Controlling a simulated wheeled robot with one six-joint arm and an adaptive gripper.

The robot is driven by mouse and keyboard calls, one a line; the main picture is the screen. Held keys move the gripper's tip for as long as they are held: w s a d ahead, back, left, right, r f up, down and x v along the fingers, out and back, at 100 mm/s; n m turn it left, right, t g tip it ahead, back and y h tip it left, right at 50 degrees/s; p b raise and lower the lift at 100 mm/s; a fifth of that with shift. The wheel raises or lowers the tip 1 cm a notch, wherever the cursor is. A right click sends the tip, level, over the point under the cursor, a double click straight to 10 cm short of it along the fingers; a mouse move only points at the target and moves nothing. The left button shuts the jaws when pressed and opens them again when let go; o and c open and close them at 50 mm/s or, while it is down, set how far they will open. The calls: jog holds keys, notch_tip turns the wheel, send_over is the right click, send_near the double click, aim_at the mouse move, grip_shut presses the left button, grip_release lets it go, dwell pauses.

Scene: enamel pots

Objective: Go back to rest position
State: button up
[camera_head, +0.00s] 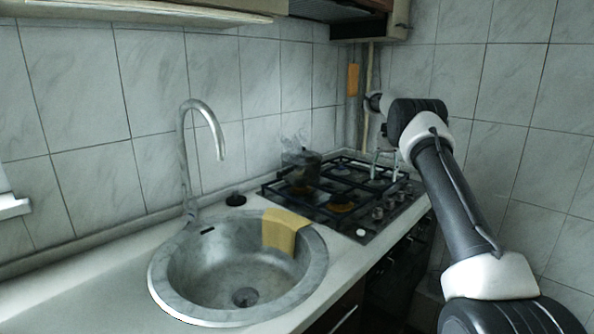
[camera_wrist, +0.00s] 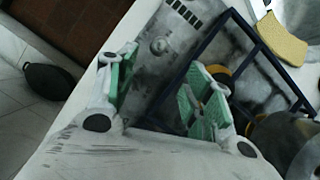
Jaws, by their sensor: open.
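My gripper (camera_head: 385,165) hangs over the right part of the gas stove in the head view, at the end of my arm. In the wrist view its two green-padded fingers (camera_wrist: 163,78) are spread apart with nothing held between them. The stove (camera_wrist: 172,38), with its dark grate, lies beyond and below the fingers. Whether the fingertips touch the grate cannot be told.
A dark pot (camera_head: 302,166) stands at the stove's back left. The round sink (camera_head: 240,275) has a yellow cloth (camera_head: 284,230) over its rim and a tall faucet (camera_head: 185,150). Tiled walls close in behind and right. A dark pan-like object (camera_wrist: 48,80) lies low at the wrist view's left.

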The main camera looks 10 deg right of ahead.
jog(key=shift+n, duration=0.5)
jog(key=f, duration=0.6)
jog(key=shift+s+d+f, duration=0.1)
jog(key=shift+s+d, duration=0.1)
jog(key=shift+s, duration=0.05)
jog(key=shift+s+a+h, duration=0.15)
jog(key=shift+s+h, duration=0.15)
jog(key=shift+s, duration=0.55)
jog(key=s+a+r+n+t, duration=0.1)
jog(key=s+r, duration=0.4)
jog(key=s, duration=0.9)
jog(key=s+a+r+n+t+h, duration=0.1)
jog(key=s+a+r+t, duration=0.3)
jog(key=s, duration=1)
jog(key=s+a+r+n+t, duration=0.3)
jog(key=s+a+r, duration=0.2)
jog(key=s, duration=1)
jog(key=shift+r+h, duration=0.4)
jog(key=shift+r, duration=1)
